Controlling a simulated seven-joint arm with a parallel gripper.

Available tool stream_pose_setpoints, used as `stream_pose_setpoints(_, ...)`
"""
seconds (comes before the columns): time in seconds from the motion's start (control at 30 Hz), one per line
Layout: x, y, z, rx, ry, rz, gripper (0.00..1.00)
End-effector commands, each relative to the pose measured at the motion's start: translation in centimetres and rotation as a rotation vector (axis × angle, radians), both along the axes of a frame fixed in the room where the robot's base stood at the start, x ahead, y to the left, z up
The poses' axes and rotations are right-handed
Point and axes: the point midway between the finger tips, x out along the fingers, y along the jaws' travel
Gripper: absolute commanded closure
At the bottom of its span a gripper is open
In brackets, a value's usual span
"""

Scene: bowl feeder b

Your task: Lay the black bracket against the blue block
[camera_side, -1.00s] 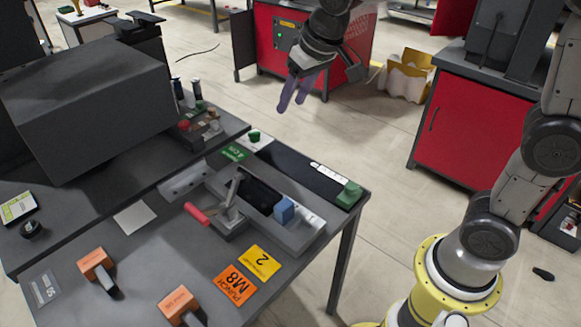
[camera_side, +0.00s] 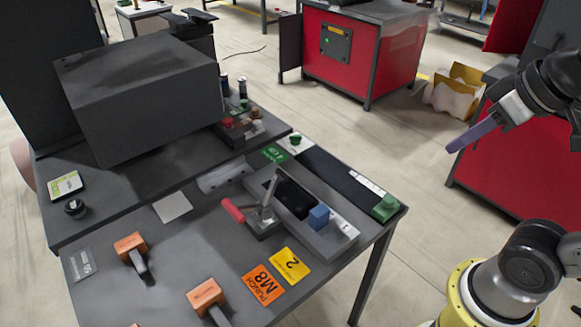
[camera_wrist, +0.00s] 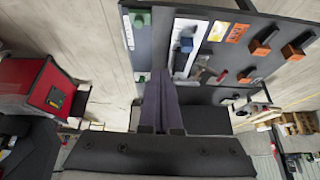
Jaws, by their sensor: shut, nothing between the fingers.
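The blue block (camera_side: 319,217) stands at the near right end of a grey fixture tray (camera_side: 322,247) on the table. It also shows in the wrist view (camera_wrist: 186,45). A flat black piece, which looks like the black bracket (camera_side: 295,200), lies in the tray to the block's upper left. Whether it touches the block is not clear. My gripper (camera_side: 452,148) is shut and empty, raised in the air to the right of the table, well away from both. Its long dark fingers also show together in the wrist view (camera_wrist: 160,75).
A red-handled lever clamp (camera_side: 233,210) stands at the tray's left side. Orange-headed tools (camera_side: 206,295) and orange and yellow cards (camera_side: 262,284) lie in front. A green knob (camera_side: 387,207) sits at the right table corner. A large dark box (camera_side: 150,105) fills the back left.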

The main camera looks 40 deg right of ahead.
Motion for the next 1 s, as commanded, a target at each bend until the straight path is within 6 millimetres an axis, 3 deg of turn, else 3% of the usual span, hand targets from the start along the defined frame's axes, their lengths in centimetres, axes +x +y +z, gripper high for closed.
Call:
stream_pose_setpoints(0.03, 1.3, 0.0, 1.8, 0.003, -0.003, -0.004, 1.0)
stream_pose_setpoints(0.2, 6.4, 0.3, 6.9, 0.013, 0.014, -0.011, 1.0)
stream_pose_setpoints(0.33, 11.3, 0.6, 9.6, 0.019, 0.044, -0.015, 1.0)
stream_pose_setpoints(0.5, 18.0, 1.3, 11.3, 0.024, 0.091, -0.015, 1.0)
stream_pose_setpoints(0.77, 28.2, 2.7, 9.5, 0.027, 0.175, -0.011, 1.0)
stream_pose_setpoints(1.0, 36.5, 4.4, 3.7, 0.023, 0.263, -0.003, 1.0)
